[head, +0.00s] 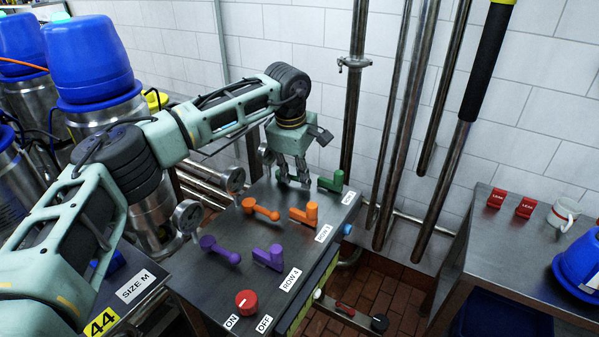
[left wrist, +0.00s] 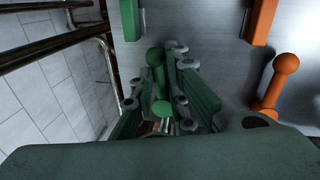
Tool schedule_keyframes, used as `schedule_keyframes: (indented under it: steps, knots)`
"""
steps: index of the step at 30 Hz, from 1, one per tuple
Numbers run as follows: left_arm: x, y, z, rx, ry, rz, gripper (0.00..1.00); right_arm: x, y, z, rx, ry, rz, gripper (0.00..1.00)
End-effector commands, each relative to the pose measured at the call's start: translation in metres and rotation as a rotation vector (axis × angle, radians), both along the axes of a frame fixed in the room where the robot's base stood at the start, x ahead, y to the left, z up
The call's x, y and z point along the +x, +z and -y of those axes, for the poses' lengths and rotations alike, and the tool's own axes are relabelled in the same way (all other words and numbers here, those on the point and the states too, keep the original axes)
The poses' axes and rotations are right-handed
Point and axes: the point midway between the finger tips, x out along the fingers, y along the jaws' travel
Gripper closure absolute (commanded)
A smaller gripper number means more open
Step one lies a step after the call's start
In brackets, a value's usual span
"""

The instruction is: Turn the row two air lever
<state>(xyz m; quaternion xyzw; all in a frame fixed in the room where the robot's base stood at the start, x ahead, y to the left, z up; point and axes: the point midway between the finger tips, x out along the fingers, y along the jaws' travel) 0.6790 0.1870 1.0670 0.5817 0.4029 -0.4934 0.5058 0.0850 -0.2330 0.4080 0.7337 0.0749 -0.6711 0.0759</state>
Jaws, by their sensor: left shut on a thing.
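My left gripper (head: 293,178) reaches down over the far end of the grey valve box. It is shut around a green lever with a round knob (left wrist: 161,108), seen between its fingers in the left wrist view. In the head view the fingers mostly hide that lever. A green block-shaped lever (head: 331,182) stands to its right, apart from the fingers. The label beside the green pair (head: 348,197) is too small to read surely. My right gripper is not in view.
Nearer on the box are an orange ball lever (head: 260,209), an orange block lever (head: 304,214), a purple ball lever (head: 220,249) and a purple block lever (head: 269,257) by a ROW 4 label. A red knob (head: 247,303) sits in front. Gauges (head: 187,215) line the left edge; pipes (head: 357,90) stand behind.

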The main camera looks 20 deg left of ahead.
Motion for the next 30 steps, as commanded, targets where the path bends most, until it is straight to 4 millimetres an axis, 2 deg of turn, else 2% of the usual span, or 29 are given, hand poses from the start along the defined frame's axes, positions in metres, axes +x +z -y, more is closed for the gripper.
schedule_keyframes:
  steps: [1,9,23,24,28,30]
  knots:
    - [0.0041,0.0055,-0.0047,0.001,-0.015,0.017,1.0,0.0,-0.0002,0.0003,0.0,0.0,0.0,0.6]
    - [0.0032,0.0065,-0.0044,0.0,-0.088,0.02,1.0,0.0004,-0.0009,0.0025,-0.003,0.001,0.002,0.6]
    - [0.0033,0.0071,-0.0039,-0.001,-0.099,0.021,1.0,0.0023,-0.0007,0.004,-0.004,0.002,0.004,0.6]
    - [0.0033,0.0071,-0.0039,-0.001,-0.099,0.021,0.84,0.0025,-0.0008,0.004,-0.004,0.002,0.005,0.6]
    - [0.0028,0.0061,-0.0041,0.0,-0.099,0.019,0.73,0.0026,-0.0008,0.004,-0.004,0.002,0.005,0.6]
    - [0.0021,0.005,-0.0041,0.001,-0.099,0.015,0.73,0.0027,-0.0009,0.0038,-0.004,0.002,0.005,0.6]
